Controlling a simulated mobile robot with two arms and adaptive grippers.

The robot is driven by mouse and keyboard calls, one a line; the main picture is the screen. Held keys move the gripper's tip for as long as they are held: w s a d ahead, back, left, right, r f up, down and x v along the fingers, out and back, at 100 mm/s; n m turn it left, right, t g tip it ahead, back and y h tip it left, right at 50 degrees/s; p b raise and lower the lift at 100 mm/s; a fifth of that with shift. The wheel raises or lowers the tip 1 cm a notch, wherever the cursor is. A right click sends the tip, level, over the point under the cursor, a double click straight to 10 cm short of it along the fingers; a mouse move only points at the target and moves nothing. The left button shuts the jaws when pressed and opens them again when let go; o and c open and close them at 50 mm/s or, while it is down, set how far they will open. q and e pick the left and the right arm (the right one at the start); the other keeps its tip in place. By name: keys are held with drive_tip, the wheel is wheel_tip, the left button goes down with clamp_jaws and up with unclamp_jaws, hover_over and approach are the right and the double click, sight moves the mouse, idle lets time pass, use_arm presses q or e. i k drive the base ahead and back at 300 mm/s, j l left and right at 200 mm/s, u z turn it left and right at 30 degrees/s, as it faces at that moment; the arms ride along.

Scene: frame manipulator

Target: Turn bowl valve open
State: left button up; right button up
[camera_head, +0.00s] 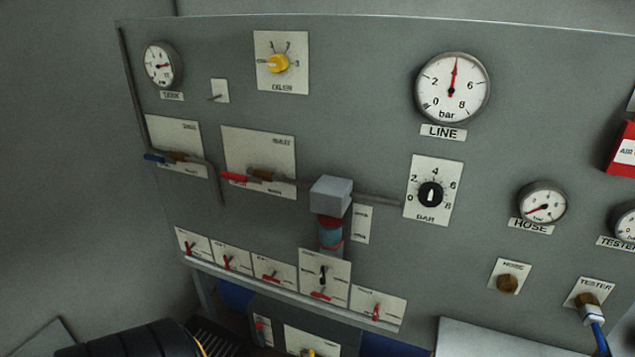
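On the grey panel, a filter unit with a grey block top (331,195) and a red-and-blue bowl (330,233) stands out at the middle. Right below the bowl is a white plate (334,270) with a black stem and a red lever (320,296) lying roughly level. Other small red levers sit in the same row: left (192,246), second (227,262), third (271,277) and right (376,312). The row's labels are too small to read, so I cannot tell which is the bowl valve. Neither gripper is in view.
Higher up are a blue-handled valve (157,158), a red-handled valve (233,177), a yellow selector (278,63) and a black bar knob (431,195). A LINE gauge (453,87) and a HOSE gauge (543,201) are at right. A ledge (290,293) runs under the lever row.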

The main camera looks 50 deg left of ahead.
sight(324, 270)
drive_tip(key=k+u, duration=0.15)
drive_tip(key=u, duration=1.25)
